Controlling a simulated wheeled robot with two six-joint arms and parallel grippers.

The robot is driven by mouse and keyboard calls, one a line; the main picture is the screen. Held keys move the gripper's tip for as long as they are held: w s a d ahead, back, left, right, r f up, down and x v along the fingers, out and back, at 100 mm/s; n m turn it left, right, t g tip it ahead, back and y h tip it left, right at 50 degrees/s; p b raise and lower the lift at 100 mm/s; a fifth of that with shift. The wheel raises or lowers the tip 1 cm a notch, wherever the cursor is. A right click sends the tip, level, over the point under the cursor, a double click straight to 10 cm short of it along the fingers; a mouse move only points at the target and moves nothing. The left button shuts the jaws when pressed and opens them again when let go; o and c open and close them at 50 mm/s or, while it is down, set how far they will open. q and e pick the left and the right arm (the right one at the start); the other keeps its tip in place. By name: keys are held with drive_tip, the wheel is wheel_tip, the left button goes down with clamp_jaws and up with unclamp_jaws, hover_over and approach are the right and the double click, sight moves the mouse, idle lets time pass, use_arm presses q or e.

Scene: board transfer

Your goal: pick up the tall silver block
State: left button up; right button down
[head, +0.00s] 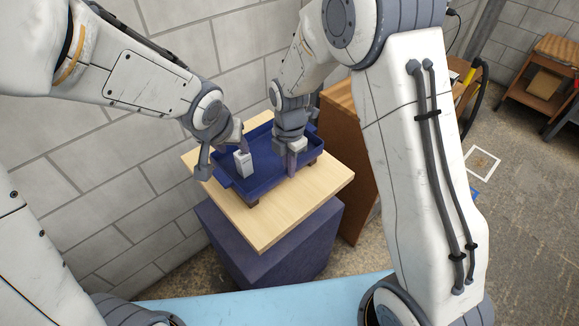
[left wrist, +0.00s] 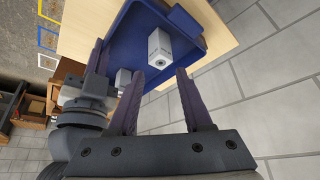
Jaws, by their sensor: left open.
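The tall silver block (head: 243,164) stands in the left part of a blue tray (head: 262,181). In the left wrist view the block (left wrist: 159,48) shows printed marks and a dark round spot on its end. My left gripper (head: 224,160) is open at the tray's left side. In the left wrist view its fingertips (left wrist: 158,73) lie on either side of the line to the block, with the block just beyond them. My right gripper (head: 291,158) is at the tray's right side, beside a smaller pale block (head: 298,144); whether it holds that block is unclear.
The tray rests on dark supports on a light wooden top (head: 262,228) over a dark blue pedestal (head: 270,265). A brown wooden cabinet (head: 350,180) stands close on the right. A grey block wall (head: 110,190) is close behind and left. The wooden top's front is clear.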

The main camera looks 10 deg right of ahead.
use_arm(q)
drive_tip(key=o, duration=0.4)
drive_tip(key=shift+w, duration=0.1)
drive_tip(key=n+g+y, duration=0.1)
drive_tip(key=n+g, duration=0.3)
drive_tip(key=n, duration=0.3)
hover_over(244, 163)
drive_tip(key=w+a, duration=0.2)
drive_tip(key=shift+s+d+f, duration=0.15)
drive_tip(key=shift+d, duration=0.1)
drive_tip(key=shift+w+d+n+g, duration=0.2)
drive_tip(key=shift+d+n+g, duration=0.1)
drive_tip(key=shift+n+g, duration=0.45)
drive_tip(key=shift+f+n, duration=0.1)
drive_tip(key=shift+n, duration=0.15)
wheel_tip(244, 163, down, 6)
drive_tip(key=shift+d+f, duration=0.15)
drive_tip(key=shift+f, duration=0.05)
drive_tip(key=shift+s+d+f, duration=0.1)
drive_tip(key=shift+f, duration=1.2)
drive_tip(key=shift+d+f, duration=0.1)
drive_tip(key=shift+f, duration=1.15)
